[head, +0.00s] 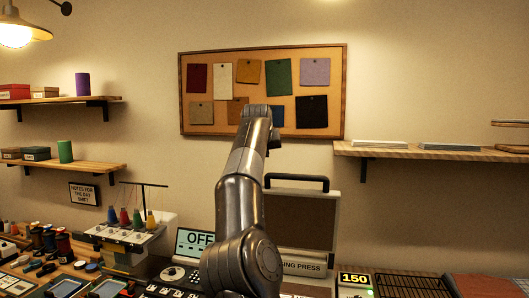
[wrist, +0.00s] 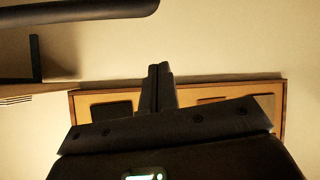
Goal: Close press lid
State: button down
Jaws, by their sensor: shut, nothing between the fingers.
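The press (head: 305,267) stands behind and right of my arm, with part of its label hidden by the arm. Its lid (head: 305,220) is raised, a brown panel in a pale frame. A black handle (head: 297,178) runs along the lid's top edge. In the wrist view a dark rounded bar (wrist: 75,14), which looks like this handle, crosses the upper left, apart from the fingers. My gripper (wrist: 158,70) is shut and empty, its fingers together in front of the wall. In the head view my gripper is hidden behind the arm.
A corkboard (head: 232,58) with fabric swatches hangs behind the arm. A wall shelf (head: 430,152) is right of the lid. Thread spools on a rack (head: 125,235) and an "OFF" display (head: 197,241) stand left. A "150" display (head: 354,279) and dark wire rack (head: 411,285) are right.

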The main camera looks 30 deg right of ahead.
jog(key=x, duration=0.5)
jog(key=shift+f, duration=0.35)
jog(key=shift+s+a+f, duration=0.3)
jog(key=shift+s+f, duration=0.2)
jog(key=shift+s, duration=0.15)
jog(key=shift+s+a+f, duration=0.25)
jog(key=shift+s+f, duration=0.25)
jog(key=shift+s, duration=0.1)
jog(key=shift+a, duration=0.1)
jog(key=shift+s+a+r+h, duration=0.1)
jog(key=shift+s+a+h, duration=0.2)
jog(key=shift+s+a, duration=0.3)
